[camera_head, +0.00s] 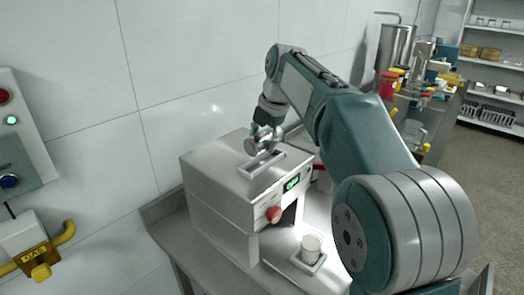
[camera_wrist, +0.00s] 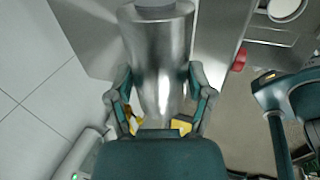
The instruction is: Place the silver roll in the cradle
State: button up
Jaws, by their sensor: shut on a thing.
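The silver roll (camera_wrist: 158,50) fills the upper middle of the wrist view, a smooth shiny metal cylinder. My gripper (camera_wrist: 158,85) is shut on it, one finger on each side. In the head view the roll (camera_head: 251,146) shows small at the end of my gripper (camera_head: 264,138), over the top of the white mill (camera_head: 215,185). The cradle (camera_head: 272,164), a light rectangular frame, lies on the mill's top just below the roll. I cannot tell whether the roll touches it. The wrist view does not show the cradle clearly.
A red knob (camera_head: 273,214) and a lit green display (camera_head: 291,184) are on the mill's front. A white cup (camera_head: 311,246) stands below on a small plate. A tiled wall is close behind the mill. Cluttered equipment (camera_head: 405,80) stands to the right.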

jog(key=x, duration=0.3)
jog(key=shift+s+f, duration=0.3)
jog(key=shift+s, duration=0.05)
jog(key=shift+d, duration=0.15)
jog(key=o, duration=1.2)
jog(key=shift+o, duration=0.2)
jog(key=shift+r, duration=0.1)
jog(key=v, duration=1.1)
jog(key=shift+r, duration=0.4)
jog(key=shift+d, duration=0.1)
